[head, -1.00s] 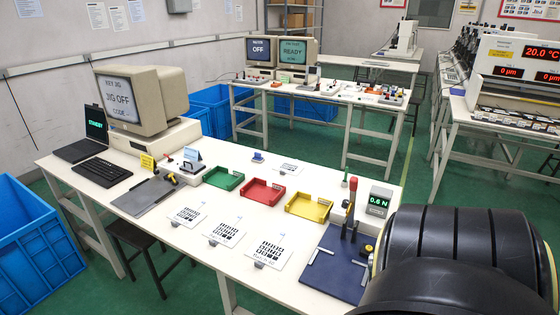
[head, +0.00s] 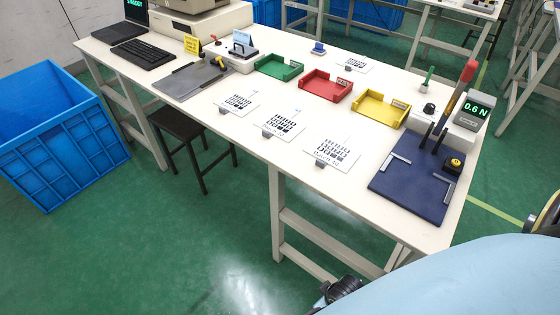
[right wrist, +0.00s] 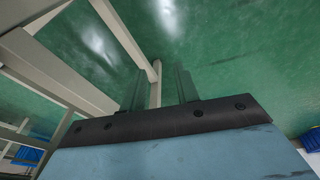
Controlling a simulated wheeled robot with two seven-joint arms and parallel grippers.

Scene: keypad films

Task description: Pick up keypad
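Three white keypad films with black key prints lie in a row on the table: the left film (head: 238,103), the middle film (head: 279,124) and the right film (head: 332,152). Each has a small grey clip-like piece at its front edge. Another printed sheet (head: 355,64) lies farther back. My right gripper (right wrist: 162,88) shows in the right wrist view with its two fingers apart and nothing between them. It is below the table top, over the green floor by the table legs. My left gripper is not in view.
Green (head: 279,72), red (head: 325,97) and yellow (head: 381,115) trays stand behind the films. A dark blue fixture plate (head: 408,190) with upright posts is at the right, near a 0.6 N display (head: 475,110). A stool (head: 176,124) and blue bin (head: 75,150) stand at the left.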

